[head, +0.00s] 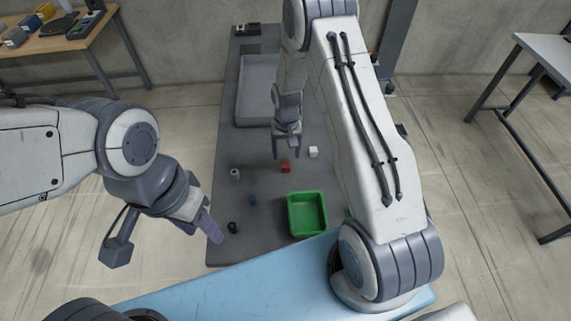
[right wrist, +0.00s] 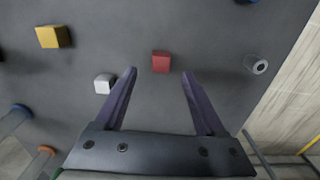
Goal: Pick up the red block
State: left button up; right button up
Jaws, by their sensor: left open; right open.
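The red block (head: 285,166) lies on the dark grey table, just in front of my right gripper (head: 287,150) in the head view. In the right wrist view the red block (right wrist: 161,62) sits between the lines of the two open fingers, a little beyond the tips of my right gripper (right wrist: 159,76). The right gripper is open and empty, and its height above the block is hard to tell. My left gripper (head: 211,226) is open, off by the table's near left edge, away from the block.
A white block (head: 313,152) lies close to the right of the red block. A green bin (head: 307,214) stands nearer. A yellow block (right wrist: 53,37) shows in the wrist view.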

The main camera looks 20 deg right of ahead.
aim_at(286, 164)
jog(key=shift+f, duration=0.35)
jog(key=shift+f+p, duration=0.45)
jog(key=shift+f, duration=0.05)
jog(key=f, duration=0.1)
jog(key=f+p, duration=0.1)
jog(key=f, duration=0.1)
jog(key=shift+w+f, duration=0.15)
jog(key=shift+w, duration=0.15)
jog(key=shift+f+p, duration=0.35)
jog(key=shift+f, duration=0.2)
grip_shut()
